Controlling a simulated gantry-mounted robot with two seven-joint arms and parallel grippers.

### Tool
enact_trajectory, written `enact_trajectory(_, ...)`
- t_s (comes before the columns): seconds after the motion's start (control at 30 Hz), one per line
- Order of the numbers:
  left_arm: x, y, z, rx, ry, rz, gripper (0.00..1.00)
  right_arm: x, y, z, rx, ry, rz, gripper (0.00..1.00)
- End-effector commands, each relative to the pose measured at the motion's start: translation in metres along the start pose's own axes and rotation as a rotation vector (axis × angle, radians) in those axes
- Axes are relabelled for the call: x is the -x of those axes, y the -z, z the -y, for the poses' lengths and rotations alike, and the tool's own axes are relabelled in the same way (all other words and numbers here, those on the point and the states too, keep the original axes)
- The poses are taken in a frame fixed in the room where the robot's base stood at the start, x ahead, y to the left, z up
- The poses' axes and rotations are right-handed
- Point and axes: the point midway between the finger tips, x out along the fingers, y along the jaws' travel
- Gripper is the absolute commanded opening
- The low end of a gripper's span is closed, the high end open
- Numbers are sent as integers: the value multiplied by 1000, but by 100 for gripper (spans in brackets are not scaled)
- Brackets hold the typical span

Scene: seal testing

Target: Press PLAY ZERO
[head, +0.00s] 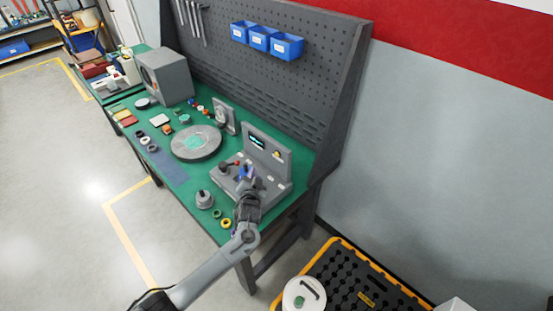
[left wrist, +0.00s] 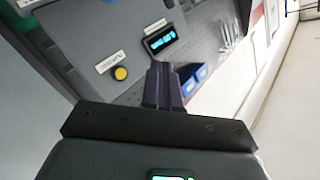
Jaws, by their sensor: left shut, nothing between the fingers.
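The grey test device (head: 282,167) stands at the right front of the green bench. Its upright panel has a small lit display (head: 257,141) and a yellow button (head: 277,154). In the left wrist view the yellow button (left wrist: 121,73) sits beside a white label, and the display (left wrist: 160,43) is lit blue; I cannot read the label as PLAY ZERO. My left gripper (head: 247,172) is over the device's base, in front of the panel. Its fingers (left wrist: 163,68) are shut and empty, and appear apart from the button. My right gripper is not in view.
A red-knobbed control (head: 236,164) stands on the device's base, close to my left gripper. A round grey plate (head: 196,142), a metal fitting (head: 204,199) and small rings lie on the bench to the left. A pegboard (head: 270,70) rises behind.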

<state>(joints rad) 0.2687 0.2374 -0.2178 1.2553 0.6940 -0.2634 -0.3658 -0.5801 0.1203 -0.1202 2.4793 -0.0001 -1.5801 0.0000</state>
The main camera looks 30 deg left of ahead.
Motion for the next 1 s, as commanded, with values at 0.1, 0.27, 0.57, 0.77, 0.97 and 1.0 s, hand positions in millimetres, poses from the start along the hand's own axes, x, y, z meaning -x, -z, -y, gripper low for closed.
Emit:
enact_trajectory(0.1, 0, 1, 0, 1, 0, -1, 0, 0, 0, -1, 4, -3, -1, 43)
enact_trajectory(0.27, 0, 1, 0, 1, 0, -1, 0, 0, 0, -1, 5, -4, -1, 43)
enact_trajectory(0.57, -7, 4, -6, 3, 0, -2, 0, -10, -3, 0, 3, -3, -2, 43)
enact_trajectory(0.77, -22, 12, -18, 3, 1, -3, 0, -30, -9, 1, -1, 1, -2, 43)
enact_trajectory(0.97, -39, 24, -31, 3, 1, -3, 0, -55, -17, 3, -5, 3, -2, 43)
enact_trajectory(1.0, -42, 26, -33, 2, 0, -2, 0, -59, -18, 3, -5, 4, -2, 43)
